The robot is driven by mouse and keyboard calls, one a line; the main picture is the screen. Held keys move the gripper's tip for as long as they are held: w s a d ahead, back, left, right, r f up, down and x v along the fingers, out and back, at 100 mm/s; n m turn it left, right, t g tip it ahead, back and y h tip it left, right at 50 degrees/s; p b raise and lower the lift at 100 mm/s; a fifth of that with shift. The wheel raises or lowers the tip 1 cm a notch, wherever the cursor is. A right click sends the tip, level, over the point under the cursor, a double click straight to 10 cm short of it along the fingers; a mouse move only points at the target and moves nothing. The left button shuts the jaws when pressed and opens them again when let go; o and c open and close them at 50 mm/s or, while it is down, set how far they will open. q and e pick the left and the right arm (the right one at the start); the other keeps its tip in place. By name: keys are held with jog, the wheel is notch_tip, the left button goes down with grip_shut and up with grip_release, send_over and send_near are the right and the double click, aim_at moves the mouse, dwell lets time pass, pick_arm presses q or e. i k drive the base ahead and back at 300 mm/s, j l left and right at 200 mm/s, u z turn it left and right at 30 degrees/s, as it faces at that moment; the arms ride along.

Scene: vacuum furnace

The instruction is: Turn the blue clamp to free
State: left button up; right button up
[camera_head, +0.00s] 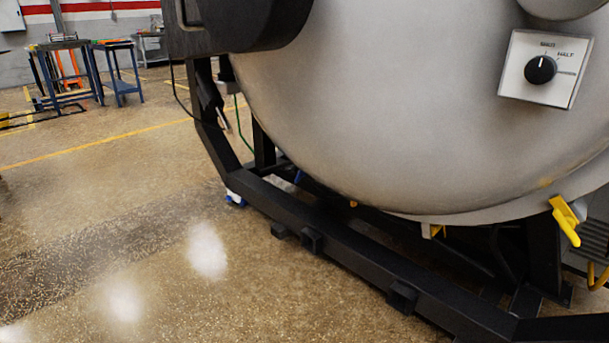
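No clamp that is clearly blue shows in the head view. A yellow clamp handle (565,220) sticks out at the lower right rim of the large grey furnace door (400,110). Another tiny blue spot shows behind the frame under the door. Neither of my grippers is in view.
A white panel with a black knob (541,69) is on the door at upper right. A black steel frame (340,240) runs along the floor beneath. Blue work tables (118,75) stand far left. The floor at left is clear.

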aim_at(299, 174)
jog(key=z, duration=0.3)
jog(key=i+j+z, duration=0.1)
jog(key=z, duration=0.3)
jog(key=j+z, duration=0.3)
jog(key=z, duration=0.15)
jog(key=i+j+z, duration=0.1)
jog(key=j+z, duration=0.15)
jog(key=z, duration=0.15)
jog(key=j+z, duration=0.25)
jog(key=j, duration=0.3)
jog(key=j+z, duration=0.25)
jog(key=j, duration=0.8)
jog(key=i+j, duration=0.15)
jog(key=j, duration=0.9)
jog(key=i+z, duration=0.05)
jog(key=i, duration=0.05)
